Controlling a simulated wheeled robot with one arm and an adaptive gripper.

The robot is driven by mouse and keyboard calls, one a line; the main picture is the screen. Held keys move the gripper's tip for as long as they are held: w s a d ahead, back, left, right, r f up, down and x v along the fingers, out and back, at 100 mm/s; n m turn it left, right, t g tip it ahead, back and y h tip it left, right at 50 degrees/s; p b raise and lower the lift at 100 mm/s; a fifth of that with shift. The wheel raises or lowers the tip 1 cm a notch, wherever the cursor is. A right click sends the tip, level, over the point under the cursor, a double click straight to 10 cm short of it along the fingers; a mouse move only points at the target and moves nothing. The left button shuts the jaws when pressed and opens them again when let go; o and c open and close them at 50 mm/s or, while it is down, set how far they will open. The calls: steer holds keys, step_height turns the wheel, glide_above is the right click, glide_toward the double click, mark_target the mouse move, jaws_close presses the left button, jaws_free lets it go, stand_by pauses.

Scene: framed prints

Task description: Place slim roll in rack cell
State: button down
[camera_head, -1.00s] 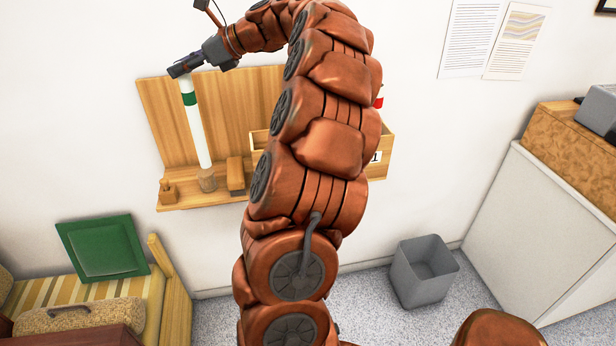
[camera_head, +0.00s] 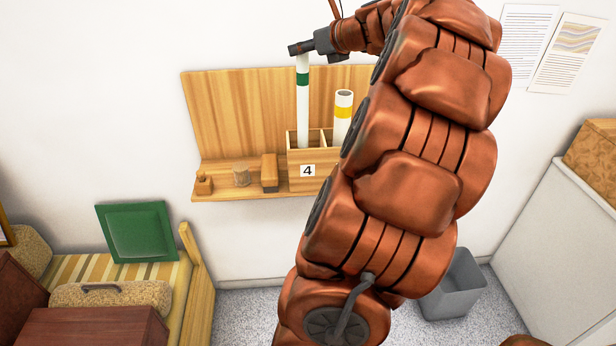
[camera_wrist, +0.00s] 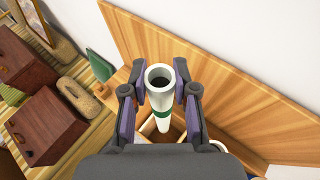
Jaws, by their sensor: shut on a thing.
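My gripper (camera_head: 302,48) is shut on the upper end of a slim white roll (camera_head: 303,110) with a green band. The roll hangs nearly upright over the left cell of a wooden rack (camera_head: 290,170) labelled 4. Its lower end shows at the cell opening; I cannot tell how far inside it is. In the wrist view my gripper (camera_wrist: 160,98) has its fingers on both sides of the roll (camera_wrist: 159,80), whose hollow top faces the camera. Rack dividers (camera_wrist: 150,132) show below it. The right part of the rack is hidden behind my arm.
A yellow-banded white roll (camera_head: 343,118) stands in a cell to the right. A wooden back panel (camera_head: 235,115) rises behind.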

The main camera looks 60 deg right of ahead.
mark_target(307, 95)
steer(key=shift+s+f, duration=0.25)
steer(key=shift+f, duration=0.6)
step_height(307, 95, down, 10)
steer(key=shift+f, duration=0.25)
steer(key=c, duration=0.9)
jaws_free()
